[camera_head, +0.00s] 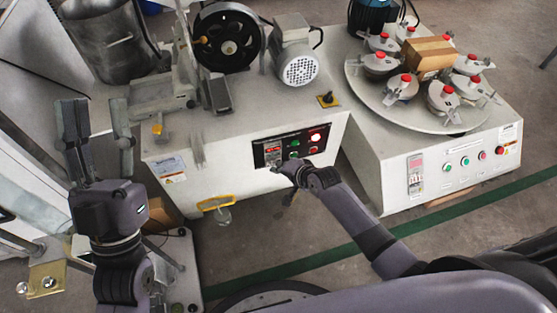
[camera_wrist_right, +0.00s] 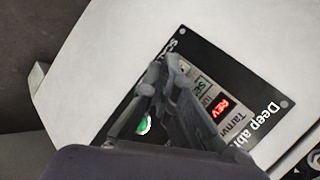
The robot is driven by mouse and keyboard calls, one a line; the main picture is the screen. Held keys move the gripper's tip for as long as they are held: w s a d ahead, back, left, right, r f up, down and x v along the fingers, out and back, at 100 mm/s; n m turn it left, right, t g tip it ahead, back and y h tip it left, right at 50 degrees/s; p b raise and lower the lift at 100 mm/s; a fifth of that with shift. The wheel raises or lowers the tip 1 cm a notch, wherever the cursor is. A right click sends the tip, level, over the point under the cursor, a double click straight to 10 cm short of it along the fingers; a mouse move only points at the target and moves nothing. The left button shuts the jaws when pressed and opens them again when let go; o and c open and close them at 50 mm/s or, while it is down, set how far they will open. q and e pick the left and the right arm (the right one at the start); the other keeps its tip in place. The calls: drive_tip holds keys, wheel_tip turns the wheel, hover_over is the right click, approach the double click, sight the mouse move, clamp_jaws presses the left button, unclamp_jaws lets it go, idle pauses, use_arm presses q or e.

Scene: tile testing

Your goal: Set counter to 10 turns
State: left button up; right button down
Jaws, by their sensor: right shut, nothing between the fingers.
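The counter (camera_wrist_right: 221,106) shows a small lit red window on a black control panel (camera_wrist_right: 268,98), which has white lettering and a green button (camera_wrist_right: 144,125). In the head view the panel (camera_head: 318,135) is on the front of the left white machine, with green and red buttons and a bright light. The counter's digits cannot be read. My right gripper (camera_head: 283,170) is shut and empty at the panel's lower left. In the right wrist view its fingers (camera_wrist_right: 168,75) cover part of the panel; contact cannot be told. My left gripper (camera_head: 97,115) is open and empty, fingers pointing up.
The left white machine (camera_head: 220,160) carries a black wheel (camera_head: 226,38) and a motor (camera_head: 298,62). A second machine to the right has a round plate (camera_head: 425,112) with several red-knobbed holders and its own buttons. A yellow-handled part (camera_head: 215,202) juts out below the left machine's front.

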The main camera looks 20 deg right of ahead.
use_arm(q)
drive_tip(key=shift+f, duration=0.1)
use_arm(e)
drive_tip(key=shift+w, duration=0.15)
use_arm(q)
drive_tip(key=shift+w, duration=0.1)
drive_tip(key=w+f+g+y+p, duration=0.1)
drive_tip(key=w+f+g, duration=0.3)
drive_tip(key=shift+d+f, duration=0.25)
drive_tip(key=shift+f, duration=0.15)
use_arm(e)
drive_tip(key=shift+s, duration=0.75)
use_arm(q)
drive_tip(key=shift+w+p, duration=0.1)
drive_tip(key=shift+p, duration=0.25)
use_arm(e)
drive_tip(key=shift+s, duration=0.1)
use_arm(q)
wheel_tip(320, 180, down, 14)
drive_tip(key=a+g+y+p, duration=0.2)
drive_tip(key=g+y+p, duration=0.1)
drive_tip(key=g, duration=0.6)
drive_tip(key=shift+f+y, duration=0.25)
drive_tip(key=shift+y, duration=0.05)
use_arm(e)
drive_tip(key=shift+s+d, duration=0.1)
drive_tip(key=shift+s, duration=2.3)
